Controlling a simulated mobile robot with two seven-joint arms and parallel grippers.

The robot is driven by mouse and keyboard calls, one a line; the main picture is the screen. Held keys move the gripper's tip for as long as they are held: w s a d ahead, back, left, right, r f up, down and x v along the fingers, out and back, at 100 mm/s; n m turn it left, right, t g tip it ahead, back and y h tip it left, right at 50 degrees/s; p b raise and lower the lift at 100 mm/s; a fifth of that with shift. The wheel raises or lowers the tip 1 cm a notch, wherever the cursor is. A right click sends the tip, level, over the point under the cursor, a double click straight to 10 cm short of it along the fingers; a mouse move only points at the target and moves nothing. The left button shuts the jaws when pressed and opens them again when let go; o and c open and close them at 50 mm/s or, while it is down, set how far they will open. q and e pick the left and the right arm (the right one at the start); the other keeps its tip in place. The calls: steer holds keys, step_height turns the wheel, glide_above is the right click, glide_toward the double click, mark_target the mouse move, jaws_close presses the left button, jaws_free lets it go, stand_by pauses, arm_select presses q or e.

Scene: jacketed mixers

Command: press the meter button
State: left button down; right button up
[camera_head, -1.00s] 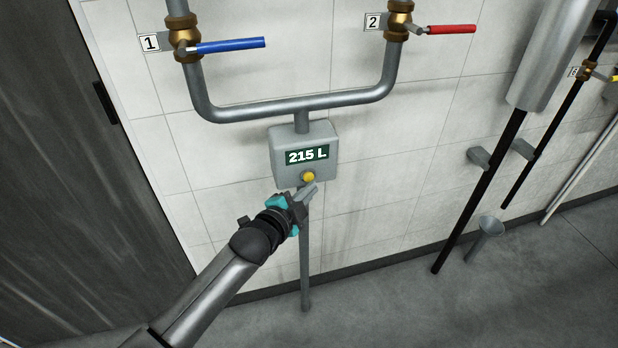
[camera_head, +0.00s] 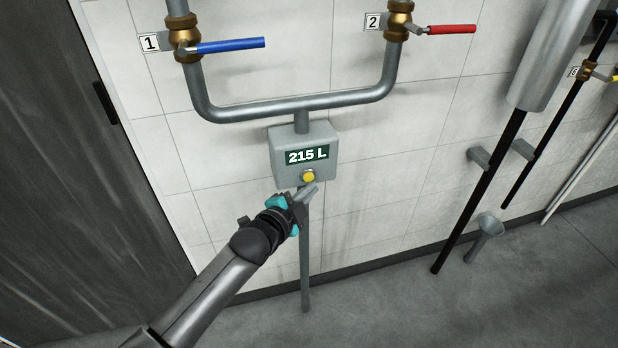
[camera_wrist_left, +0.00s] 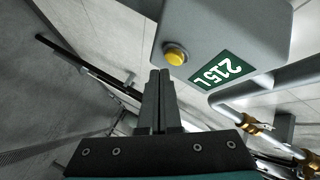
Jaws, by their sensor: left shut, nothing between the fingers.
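The grey meter box (camera_head: 320,142) hangs on the pipe below the U-shaped pipework. Its green display (camera_head: 307,155) reads 215 L. The round yellow meter button (camera_head: 308,176) sits under the display. My left gripper (camera_head: 312,190) is shut and empty, its fingertips just below the button in the head view. In the left wrist view the closed fingers (camera_wrist_left: 159,75) point toward the box, and the yellow button (camera_wrist_left: 175,54) shows just beyond and right of the tips, with a small gap in the picture. Contact is not visible. My right gripper is not in view.
Valve 1 has a blue lever (camera_head: 230,46) and valve 2 a red lever (camera_head: 452,29), both above the meter. A grey cylinder (camera_head: 548,55), black pipes and a funnel (camera_head: 490,225) stand at right. A dark door (camera_head: 75,170) is at left. The floor below is clear.

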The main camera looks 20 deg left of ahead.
arm_select(q)
steer(key=shift+w+a, duration=0.1)
steer(key=shift+w+a, duration=0.15)
steer(key=shift+w, duration=0.15)
steer(key=shift+w+a, duration=0.3)
steer(key=shift+w, duration=0.1)
stand_by(1.0)
stand_by(0.4)
steer(key=shift+s+d+p, duration=0.5)
steer(key=shift+s+p, duration=0.15)
steer(key=shift+s, duration=0.15)
